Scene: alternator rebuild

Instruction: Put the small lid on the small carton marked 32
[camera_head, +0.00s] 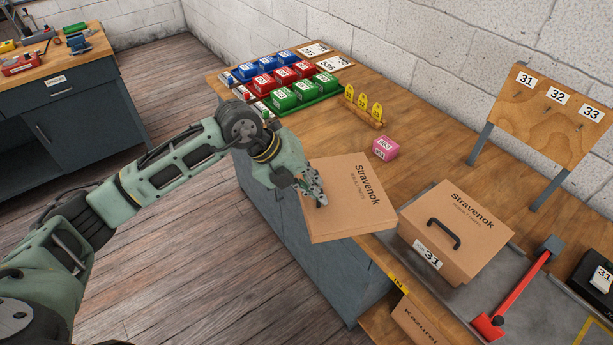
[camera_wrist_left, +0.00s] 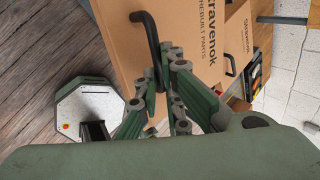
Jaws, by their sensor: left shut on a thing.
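A brown cardboard lid (camera_head: 335,222) printed "Stravenok" hangs over the front edge of the bench in the head view. My left gripper (camera_head: 316,192) is shut on its black handle. In the left wrist view the handle (camera_wrist_left: 148,35) runs up between the fingers (camera_wrist_left: 158,95), above the lid's printed face (camera_wrist_left: 185,20). A carton marked 31 (camera_head: 432,255), with a black handle on top, stands right of the held lid. I see no carton marked 32; the held lid may hide part of the bench. My right gripper is not in view.
A red-handled tool (camera_head: 520,290) lies on the grey mat right of carton 31. A pink box (camera_head: 385,148), a yellow-tagged wooden block (camera_head: 362,108) and coloured bins (camera_head: 290,98) stand farther back. A board with labels 31, 32, 33 (camera_head: 550,115) rises behind. Bare bench (camera_head: 430,160) lies between.

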